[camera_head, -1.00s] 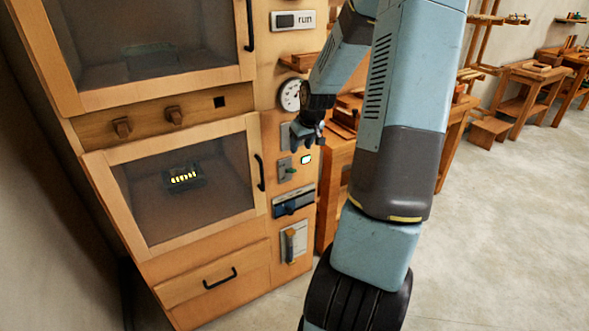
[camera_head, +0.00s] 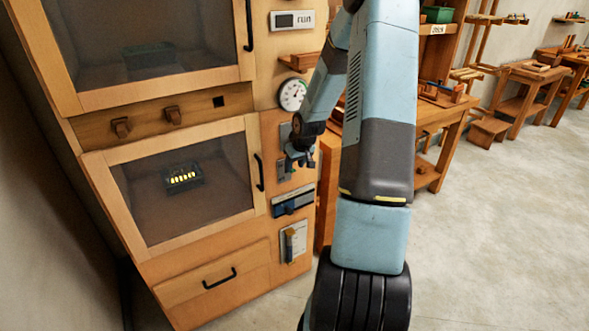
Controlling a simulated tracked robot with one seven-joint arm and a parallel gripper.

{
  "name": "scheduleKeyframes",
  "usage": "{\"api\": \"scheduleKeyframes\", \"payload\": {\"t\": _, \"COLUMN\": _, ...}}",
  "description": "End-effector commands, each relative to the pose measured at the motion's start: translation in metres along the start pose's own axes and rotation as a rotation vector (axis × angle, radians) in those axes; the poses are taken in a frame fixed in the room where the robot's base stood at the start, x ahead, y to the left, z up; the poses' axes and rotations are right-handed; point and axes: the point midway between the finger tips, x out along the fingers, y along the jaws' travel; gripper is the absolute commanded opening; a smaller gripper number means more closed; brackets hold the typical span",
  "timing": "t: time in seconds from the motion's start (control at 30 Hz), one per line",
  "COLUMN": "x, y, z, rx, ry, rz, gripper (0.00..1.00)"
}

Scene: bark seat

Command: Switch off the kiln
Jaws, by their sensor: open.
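The kiln (camera_head: 85,132) is a tall wooden cabinet at the left with two glazed doors. Yellow glowing bars (camera_head: 182,177) show behind the lower window. Its right-hand panel carries a display reading "run" (camera_head: 292,20), a round dial (camera_head: 292,94), a grey switch plate (camera_head: 284,172), a blue-grey slot unit (camera_head: 292,203) and a plate with an upright lever (camera_head: 291,243). My gripper (camera_head: 298,164) is open and empty, in front of the panel at the grey switch plate. It partly hides that plate, and the small green light there cannot be seen. I cannot tell whether it touches.
A lower drawer (camera_head: 216,284) and black door handles (camera_head: 258,172) sit on the kiln front. A small shelf (camera_head: 300,62) juts out above the dial. Wooden benches (camera_head: 440,115) stand behind my arm; the floor (camera_head: 500,240) at right is clear.

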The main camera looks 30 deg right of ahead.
Motion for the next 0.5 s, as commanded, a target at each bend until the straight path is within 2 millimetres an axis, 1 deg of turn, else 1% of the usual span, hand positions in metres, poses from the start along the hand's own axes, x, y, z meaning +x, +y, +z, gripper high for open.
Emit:
{"api": "scheduleKeyframes", "payload": {"t": 0.03, "x": 0.007, "y": -0.001, "z": 0.000, "rx": -0.001, "ry": -0.002, "rz": -0.001, "gripper": 0.49}}
{"api": "scheduleKeyframes", "payload": {"t": 0.1, "x": 0.015, "y": -0.001, "z": 0.000, "rx": -0.002, "ry": -0.002, "rz": -0.002, "gripper": 0.49}}
{"api": "scheduleKeyframes", "payload": {"t": 0.2, "x": 0.023, "y": -0.001, "z": 0.000, "rx": -0.002, "ry": -0.001, "rz": -0.001, "gripper": 0.49}}
{"api": "scheduleKeyframes", "payload": {"t": 0.33, "x": 0.029, "y": -0.001, "z": 0.000, "rx": -0.002, "ry": -0.001, "rz": 0.000, "gripper": 0.49}}
{"api": "scheduleKeyframes", "payload": {"t": 0.5, "x": 0.030, "y": -0.001, "z": 0.000, "rx": -0.002, "ry": -0.001, "rz": 0.000, "gripper": 0.49}}
